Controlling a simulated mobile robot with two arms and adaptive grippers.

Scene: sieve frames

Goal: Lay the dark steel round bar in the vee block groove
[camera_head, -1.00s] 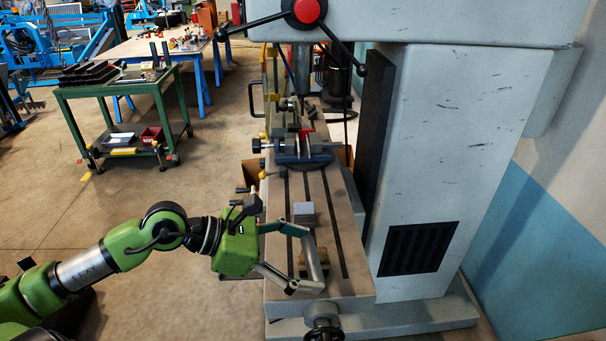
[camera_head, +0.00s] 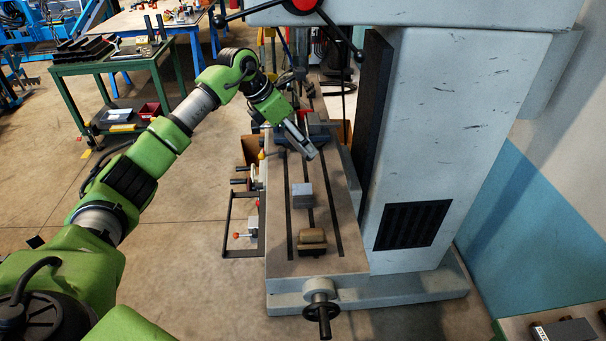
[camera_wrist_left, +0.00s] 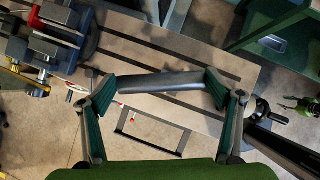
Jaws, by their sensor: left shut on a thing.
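My left gripper (camera_head: 308,146) is above the machine table, in front of the vise. In the left wrist view the same gripper (camera_wrist_left: 162,82) has its two green-padded fingers shut on the ends of the dark steel round bar (camera_wrist_left: 160,82), which lies crosswise between them. In the head view the bar is largely hidden by the gripper. A grey block (camera_head: 302,195) stands on the table below and in front of the gripper. A brownish cylinder (camera_head: 312,236) rests on a low base nearer the front. I cannot make out the groove clearly on either. My right gripper is out of view.
The slotted machine table (camera_head: 278,215) has bare room around the grey block. A blue-grey vise (camera_head: 318,130) stands behind. The machine column (camera_head: 450,130) closes off the right side. A handwheel (camera_head: 322,308) sticks out in front. A green bench (camera_head: 110,65) stands at left.

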